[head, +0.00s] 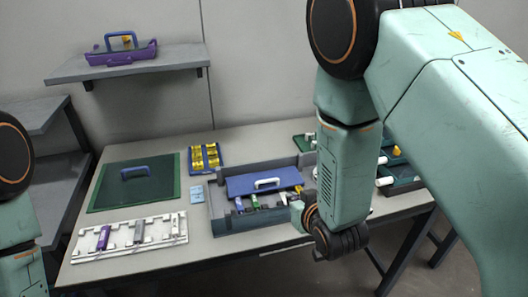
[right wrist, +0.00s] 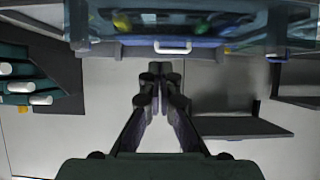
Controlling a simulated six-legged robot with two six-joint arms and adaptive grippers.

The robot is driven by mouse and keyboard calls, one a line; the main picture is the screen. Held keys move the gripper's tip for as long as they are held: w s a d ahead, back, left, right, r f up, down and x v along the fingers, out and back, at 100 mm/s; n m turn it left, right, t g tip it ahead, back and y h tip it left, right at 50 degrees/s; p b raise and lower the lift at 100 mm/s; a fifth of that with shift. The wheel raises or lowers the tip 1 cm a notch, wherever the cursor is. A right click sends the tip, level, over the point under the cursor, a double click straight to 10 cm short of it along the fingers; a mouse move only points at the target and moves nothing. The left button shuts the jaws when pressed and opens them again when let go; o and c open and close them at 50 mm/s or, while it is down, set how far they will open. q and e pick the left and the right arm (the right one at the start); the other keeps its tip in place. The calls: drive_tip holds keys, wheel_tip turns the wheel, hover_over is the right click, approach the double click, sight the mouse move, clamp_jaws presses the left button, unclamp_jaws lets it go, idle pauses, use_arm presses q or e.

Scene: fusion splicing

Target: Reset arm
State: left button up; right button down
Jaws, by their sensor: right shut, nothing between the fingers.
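My right arm comes in from the right in the head view and bends down over the front edge of the table. Its wrist end sits in front of the grey tray's right part, and the fingers are mostly hidden there. In the right wrist view my right gripper (right wrist: 160,74) has its fingertips together, with nothing between them. Of my left arm, only parts show at the left edge of the head view; its gripper is out of the picture.
The table (head: 145,274) holds a grey tray (head: 262,220) with a blue handled lid (head: 245,184), a green mat (head: 110,198), a white rack (head: 90,250) and a yellow-and-blue holder (head: 206,157). A wall shelf (head: 150,63) carries a purple handled caddy (head: 122,52).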

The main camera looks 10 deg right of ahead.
drive_tip(key=s+d+f+g+b, duration=0.1)
drive_tip(key=s+f+g+b, duration=0.1)
drive_tip(key=s+f+g, duration=0.2)
drive_tip(key=s+d+f+g+b, duration=0.1)
drive_tip(key=s+f+g, duration=0.3)
drive_tip(key=s+f, duration=0.6)
drive_tip(key=s+d+f+g+b, duration=0.1)
drive_tip(key=s+f, duration=0.7)
drive_tip(key=s, duration=1.1)
drive_tip(key=g+b, duration=0.1)
drive_tip(key=g, duration=0.1)
drive_tip(key=shift+s+d+m+g+b, duration=0.35)
drive_tip(key=shift+s+m+g, duration=0.05)
